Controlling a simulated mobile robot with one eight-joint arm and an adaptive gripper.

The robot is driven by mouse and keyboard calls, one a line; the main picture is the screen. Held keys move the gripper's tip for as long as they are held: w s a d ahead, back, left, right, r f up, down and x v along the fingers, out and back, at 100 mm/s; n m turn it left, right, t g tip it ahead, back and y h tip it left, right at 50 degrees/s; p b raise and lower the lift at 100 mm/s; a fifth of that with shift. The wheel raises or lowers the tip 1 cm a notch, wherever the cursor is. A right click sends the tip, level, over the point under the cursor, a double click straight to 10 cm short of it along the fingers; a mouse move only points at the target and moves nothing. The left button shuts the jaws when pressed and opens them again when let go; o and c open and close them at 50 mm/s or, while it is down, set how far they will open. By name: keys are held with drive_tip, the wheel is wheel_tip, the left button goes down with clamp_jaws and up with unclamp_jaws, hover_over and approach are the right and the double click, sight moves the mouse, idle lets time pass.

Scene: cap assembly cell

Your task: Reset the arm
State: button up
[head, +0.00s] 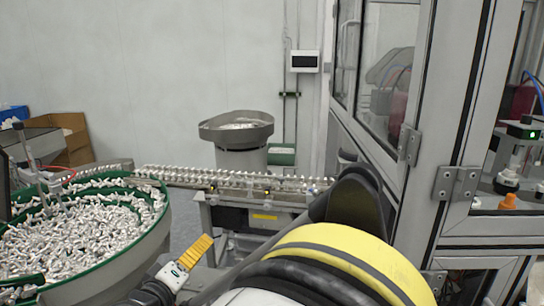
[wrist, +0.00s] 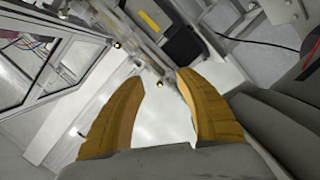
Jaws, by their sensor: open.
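My gripper (wrist: 160,80) shows in the wrist view with two yellow ribbed fingers spread apart and nothing between them. A pale, blurred surface lies beyond the gap. In the head view one yellow finger of my gripper (head: 203,243) shows at the lower middle, between the large bowl and my yellow and black arm. The other finger is hidden there. My arm fills the lower middle and right of the head view, close to the machine frame.
A green-rimmed bowl (head: 163,213) full of small white parts stands at left. A conveyor (head: 262,199) carrying white parts runs across the middle. A grey bowl feeder (head: 236,135) stands behind it. A glazed machine enclosure (head: 440,120) stands at right. A cardboard box (head: 75,155) sits back left.

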drive_tip(key=s+d+r+m+g, duration=0.1)
drive_tip(key=d+m+g, duration=0.15)
drive_tip(key=d, duration=0.95)
drive_tip(key=s+d+m+g, duration=0.1)
drive_tip(key=d+g, duration=0.3)
drive_tip(key=d, duration=0.7)
drive_tip(key=s+d+f+m+g+y, duration=0.1)
drive_tip(key=s+d+m+y, duration=0.1)
drive_tip(key=s+d, duration=0.4)
drive_tip(key=s+d+f+m+g+y, duration=0.1)
drive_tip(key=s+d+f+m+y, duration=0.1)
drive_tip(key=s+d, duration=0.5)
drive_tip(key=s, duration=0.6)
drive_tip(key=shift+d+f+m, duration=0.15)
drive_tip(key=shift+d+m, duration=0.15)
drive_tip(key=shift+m, duration=0.05)
drive_tip(key=shift+s+g, duration=0.1)
drive_tip(key=shift+g, duration=0.15)
